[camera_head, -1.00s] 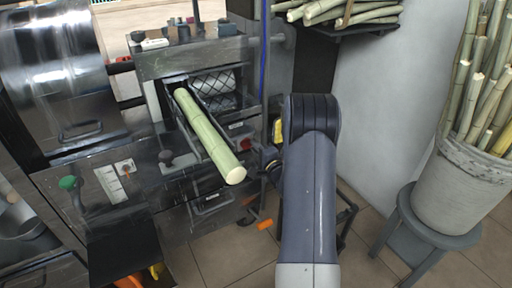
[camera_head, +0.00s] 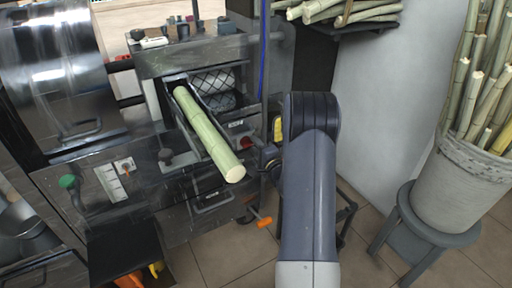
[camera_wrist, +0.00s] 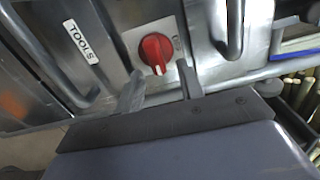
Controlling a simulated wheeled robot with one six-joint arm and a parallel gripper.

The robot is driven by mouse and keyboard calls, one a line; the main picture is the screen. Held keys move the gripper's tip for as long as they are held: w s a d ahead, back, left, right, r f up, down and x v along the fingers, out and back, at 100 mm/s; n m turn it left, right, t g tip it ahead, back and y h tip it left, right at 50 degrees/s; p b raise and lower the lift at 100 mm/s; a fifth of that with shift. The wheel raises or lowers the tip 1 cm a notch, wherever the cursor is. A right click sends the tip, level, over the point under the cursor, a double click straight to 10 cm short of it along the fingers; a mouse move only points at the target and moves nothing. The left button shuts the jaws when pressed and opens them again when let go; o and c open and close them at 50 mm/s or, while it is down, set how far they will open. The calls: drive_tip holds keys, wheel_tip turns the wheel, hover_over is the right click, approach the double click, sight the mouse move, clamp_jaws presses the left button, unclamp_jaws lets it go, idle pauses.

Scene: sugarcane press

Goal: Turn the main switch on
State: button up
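The main switch appears to be the red rotary knob (camera_wrist: 155,52) on a light square plate on the metal panel in the wrist view. In the head view the red knob (camera_head: 246,142) shows small at the right of the press front. My gripper (camera_wrist: 160,70) is open, one finger to the lower left of the knob and the other to its lower right. The knob shows between and just beyond the fingertips; I cannot tell whether they touch it. In the head view my gripper (camera_head: 269,156) is mostly hidden behind my arm.
A drawer labelled TOOLS (camera_wrist: 80,41) lies left of the knob, and a curved metal handle (camera_wrist: 235,30) right of it. A green cane (camera_head: 208,134) sticks out of the press above my gripper's left. A cane bucket (camera_head: 460,195) stands on a stool at right.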

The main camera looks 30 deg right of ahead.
drive_tip(key=s+p, duration=0.1)
drive_tip(key=s, duration=0.9)
drive_tip(key=shift+s+d, duration=0.2)
drive_tip(key=shift+s, duration=0.2)
drive_tip(key=w+b, duration=0.1)
drive_tip(key=w, duration=1)
drive_tip(key=shift+a, duration=0.2)
drive_tip(key=shift+s, duration=0.1)
